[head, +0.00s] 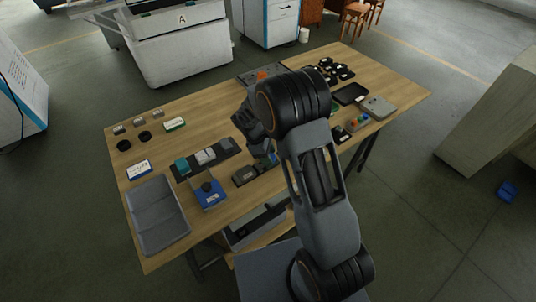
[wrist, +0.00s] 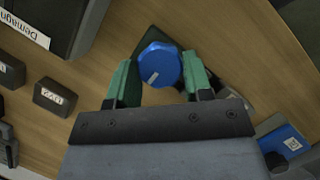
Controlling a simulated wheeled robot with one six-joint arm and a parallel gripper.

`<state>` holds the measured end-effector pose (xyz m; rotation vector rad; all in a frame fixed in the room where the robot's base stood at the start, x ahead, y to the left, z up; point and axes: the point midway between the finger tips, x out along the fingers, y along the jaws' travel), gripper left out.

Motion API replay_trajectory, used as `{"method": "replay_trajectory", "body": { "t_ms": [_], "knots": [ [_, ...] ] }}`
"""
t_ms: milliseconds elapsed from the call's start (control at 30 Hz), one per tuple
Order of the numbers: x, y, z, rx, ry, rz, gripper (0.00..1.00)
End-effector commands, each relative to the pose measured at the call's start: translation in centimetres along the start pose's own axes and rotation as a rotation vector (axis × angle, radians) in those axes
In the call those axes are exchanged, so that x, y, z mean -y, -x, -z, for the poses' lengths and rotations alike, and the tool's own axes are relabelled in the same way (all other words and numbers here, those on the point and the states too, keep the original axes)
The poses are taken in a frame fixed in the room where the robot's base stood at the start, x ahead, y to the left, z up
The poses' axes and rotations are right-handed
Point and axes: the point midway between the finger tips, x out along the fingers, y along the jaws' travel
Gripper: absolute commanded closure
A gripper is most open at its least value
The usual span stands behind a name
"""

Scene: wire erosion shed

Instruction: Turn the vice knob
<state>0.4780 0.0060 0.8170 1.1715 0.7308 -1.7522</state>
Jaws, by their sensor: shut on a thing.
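The blue vice knob (wrist: 158,64), with a white mark on its face, sits between the two green finger pads of my gripper (wrist: 159,76) in the wrist view. The gripper is shut on the knob, one pad on each side. The vice body below the knob is mostly hidden by the gripper. In the head view my arm covers much of the middle of the table, and a small bit of blue shows beside the gripper there; the grip itself is hard to make out.
The wooden table (head: 95,0) is crowded. A grey tray (head: 158,215) lies front left, beside a blue-based device (head: 209,194). A dark rack (head: 222,158) with blocks stands behind it. A black tray (head: 351,94) lies at right. Wood is clear at the far left middle.

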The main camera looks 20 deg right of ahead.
Motion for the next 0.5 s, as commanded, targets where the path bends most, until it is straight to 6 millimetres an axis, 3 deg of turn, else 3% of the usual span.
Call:
{"method": "replay_trajectory", "body": {
  "t_ms": [100, 133, 200, 400, 500],
  "knots": [
    [-0.06, 0.12, 0.08, -0.003, 0.001, -0.003, 0.78],
    [-0.06, 0.12, 0.08, -0.003, 0.001, -0.003, 0.53],
    [-0.06, 0.11, 0.07, -0.002, 0.001, -0.003, 0.46],
    [-0.03, 0.05, 0.03, -0.001, 0.0, -0.001, 0.28],
    [-0.02, 0.03, 0.02, 0.0, 0.0, -0.001, 0.28]
  ]
}}
